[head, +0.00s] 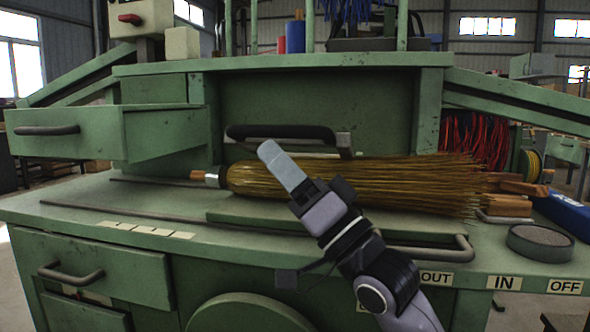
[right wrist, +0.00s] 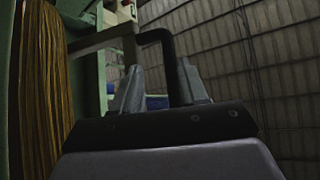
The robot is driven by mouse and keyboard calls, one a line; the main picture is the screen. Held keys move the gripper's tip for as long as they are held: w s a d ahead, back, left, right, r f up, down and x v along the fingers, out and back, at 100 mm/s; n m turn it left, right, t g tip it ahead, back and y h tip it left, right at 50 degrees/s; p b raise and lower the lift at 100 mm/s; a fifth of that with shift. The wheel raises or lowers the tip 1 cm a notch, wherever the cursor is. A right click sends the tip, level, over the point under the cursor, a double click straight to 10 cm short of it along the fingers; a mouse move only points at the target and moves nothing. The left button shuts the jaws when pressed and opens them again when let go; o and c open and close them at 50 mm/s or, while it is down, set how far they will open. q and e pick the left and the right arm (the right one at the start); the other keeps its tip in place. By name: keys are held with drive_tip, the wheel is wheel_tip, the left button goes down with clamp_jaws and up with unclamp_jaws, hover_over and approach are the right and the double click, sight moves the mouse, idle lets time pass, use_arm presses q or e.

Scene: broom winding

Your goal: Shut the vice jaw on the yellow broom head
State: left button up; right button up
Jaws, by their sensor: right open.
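The yellow broom head (head: 350,183) lies lengthwise on the green bench, its bristles fanning out to the right. It also fills the left of the right wrist view (right wrist: 43,100). A black bar handle (head: 285,132) runs behind and above it, in front of a green panel; I take it for the vice jaw's handle. In the right wrist view the bent black handle (right wrist: 152,38) shows beyond and between the fingers. My right gripper (head: 268,152) is open, its fingertips just below the handle in the picture; contact cannot be told. My left gripper is out of view.
A second bar handle (head: 430,250) sticks out at the bench front. A round grey dish (head: 540,242) and a blue object (head: 566,212) stand at the right. An open drawer (head: 70,132) juts out at the left. The bench's left front is clear.

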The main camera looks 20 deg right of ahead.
use_arm(q)
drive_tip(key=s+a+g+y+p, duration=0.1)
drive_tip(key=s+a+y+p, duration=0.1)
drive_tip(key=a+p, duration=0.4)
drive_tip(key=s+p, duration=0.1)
drive_tip(key=p, duration=0.3)
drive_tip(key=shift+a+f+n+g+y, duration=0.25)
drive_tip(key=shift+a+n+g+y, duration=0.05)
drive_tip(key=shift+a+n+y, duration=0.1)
use_arm(e)
drive_tip(key=s+d+f, duration=0.2)
drive_tip(key=s+d, duration=0.5)
drive_tip(key=s, duration=0.5)
drive_tip(key=shift+s, duration=0.2)
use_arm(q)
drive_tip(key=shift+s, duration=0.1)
